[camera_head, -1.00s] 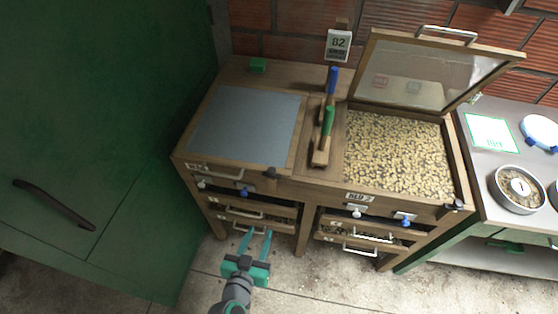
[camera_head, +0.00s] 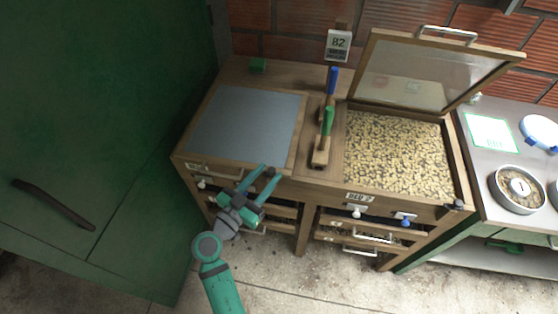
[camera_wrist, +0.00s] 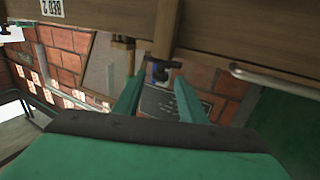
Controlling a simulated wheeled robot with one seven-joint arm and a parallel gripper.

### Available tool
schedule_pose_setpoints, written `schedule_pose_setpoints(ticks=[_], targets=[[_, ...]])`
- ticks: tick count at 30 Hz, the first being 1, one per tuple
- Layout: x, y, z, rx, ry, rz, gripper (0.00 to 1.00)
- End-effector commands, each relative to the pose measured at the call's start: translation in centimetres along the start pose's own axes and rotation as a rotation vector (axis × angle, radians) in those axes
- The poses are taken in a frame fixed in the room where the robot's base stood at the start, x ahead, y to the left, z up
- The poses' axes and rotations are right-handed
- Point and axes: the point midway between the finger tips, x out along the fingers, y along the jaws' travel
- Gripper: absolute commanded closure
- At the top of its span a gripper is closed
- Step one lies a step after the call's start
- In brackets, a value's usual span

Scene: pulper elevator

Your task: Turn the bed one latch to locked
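Bed one is the left bed, with its grey lid (camera_head: 246,124) closed. Its latch, a small dark knob (camera_head: 270,172), is at the front right corner of the bed. My gripper (camera_head: 272,170) is at the bed's front edge, with its teal fingers reaching up to the latch. In the wrist view the fingers (camera_wrist: 156,82) are apart, and the dark latch (camera_wrist: 160,72) shows between their tips. I cannot tell whether either finger touches it. Nothing is held. The latch's turn position is too small to tell.
Bed two (camera_head: 398,155) stands open on the right, full of beans, with its glazed lid (camera_head: 440,72) raised. Drawers with bar handles (camera_head: 360,250) are below the beds. A green cabinet (camera_head: 100,120) stands close on the left. Blue- and green-handled tools (camera_head: 327,120) lie between the beds.

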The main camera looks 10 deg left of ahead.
Motion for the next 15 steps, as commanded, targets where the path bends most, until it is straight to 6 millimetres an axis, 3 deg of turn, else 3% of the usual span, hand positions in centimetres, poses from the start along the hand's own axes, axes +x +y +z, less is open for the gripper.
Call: schedule_pose_setpoints(ticks=[6, 15], targets=[[3.9, 0.1, -0.1, 0.001, 0.001, 0.003, 0.62], [6.6, 0.1, 0.0, 0.000, 0.000, 0.001, 0.62]])
